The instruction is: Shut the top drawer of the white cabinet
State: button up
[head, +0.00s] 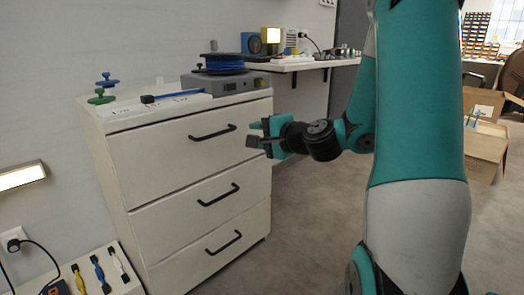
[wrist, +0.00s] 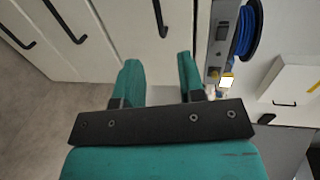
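The white cabinet (head: 98,150) stands left of centre in the head view, with three drawers and black bar handles. Its top drawer (head: 165,152) looks nearly flush with the drawers below; I cannot tell whether a small gap is left. The top drawer's handle (head: 212,133) shows in full. My gripper (head: 254,134) is open and empty, near the right end of the top drawer front. In the wrist view, the top drawer (wrist: 140,42) and its handle (wrist: 160,18) lie beyond my gripper (wrist: 158,60), whose two teal fingers are apart. I cannot tell whether they touch the drawer.
A grey device (head: 235,84) with a blue spool (head: 222,66) sits on the cabinet top. Green (head: 101,97) and blue (head: 107,80) knobbed pieces are at its left. A wall shelf (head: 300,64) is behind. Cardboard boxes (head: 482,145) stand at right. Floor right of the cabinet is clear.

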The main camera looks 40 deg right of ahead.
jog(key=shift+s+b, duration=0.4)
jog(key=shift+b, duration=0.1)
dwell(0.3)
jog(key=s+a+r+n+g+y+p, duration=0.15)
jog(key=a+n+g+y, duration=0.35)
jog(key=a, duration=0.6)
jog(key=s+a+n+g+y+p, duration=0.2)
jog(key=s+a+n+g+p, duration=0.1)
jog(key=a+n, duration=0.6)
jog(key=s+a+r+n+g+h+p, duration=0.1)
jog(key=s+a+n+g+h+p, duration=0.1)
jog(key=s+a+n+g, duration=0.45)
jog(key=s+a+r+n+g+h+p, duration=0.1)
jog(key=s+a+n, duration=0.25)
jog(key=s, duration=0.65)
notch_tip(320, 180, up, 38)
jog(key=d+p, duration=0.1)
jog(key=p, duration=3.7)
jog(key=shift+s, duration=0.25)
